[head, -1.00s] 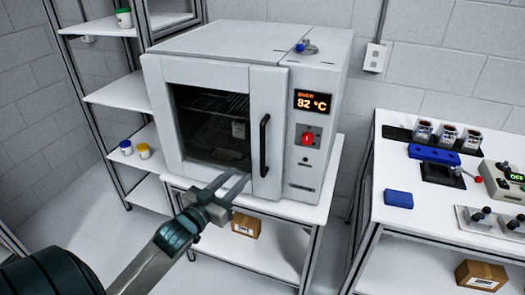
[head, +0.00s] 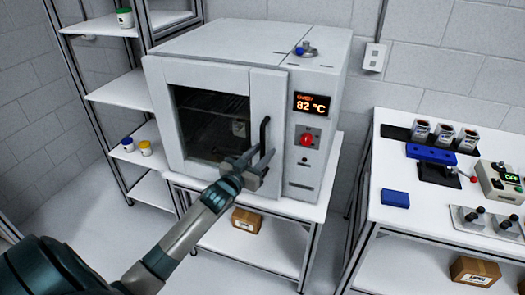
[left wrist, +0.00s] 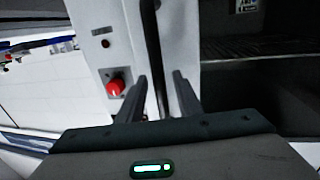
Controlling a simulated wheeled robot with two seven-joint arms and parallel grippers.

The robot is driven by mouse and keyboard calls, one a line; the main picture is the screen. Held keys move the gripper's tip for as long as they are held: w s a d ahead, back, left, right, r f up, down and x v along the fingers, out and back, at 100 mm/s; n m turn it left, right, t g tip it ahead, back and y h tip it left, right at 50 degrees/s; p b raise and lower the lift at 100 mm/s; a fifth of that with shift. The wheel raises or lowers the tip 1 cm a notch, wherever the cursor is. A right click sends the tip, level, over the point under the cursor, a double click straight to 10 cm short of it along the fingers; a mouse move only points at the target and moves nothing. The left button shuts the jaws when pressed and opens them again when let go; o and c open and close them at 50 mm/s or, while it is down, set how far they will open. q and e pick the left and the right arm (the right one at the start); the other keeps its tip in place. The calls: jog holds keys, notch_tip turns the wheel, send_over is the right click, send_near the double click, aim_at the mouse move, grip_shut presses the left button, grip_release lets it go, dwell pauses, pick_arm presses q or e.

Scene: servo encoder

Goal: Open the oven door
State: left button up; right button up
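The white oven (head: 240,45) stands on a white table, with 82 °C on its display. Its door (head: 205,78) looks shut, and a rack shows through the dark window (head: 205,125). The black upright handle (head: 264,132) is on the door's right side; it also shows in the left wrist view (left wrist: 151,45). My left gripper (head: 258,160) is at the handle's lower part. In the left wrist view its two fingers (left wrist: 162,92) are apart, with the handle running down between them. Contact cannot be told. My right gripper is not in view.
The red knob (head: 306,140) is on the panel right of the handle. A shelf rack (head: 115,90) stands left of the oven. A bench (head: 400,225) with a blue block (head: 395,198) and controls stands at the right. Floor shows in front.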

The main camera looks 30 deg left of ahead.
pick_arm(q)
jog(key=shift+w, duration=0.2)
grip_shut()
jog(key=shift+s, duration=0.2)
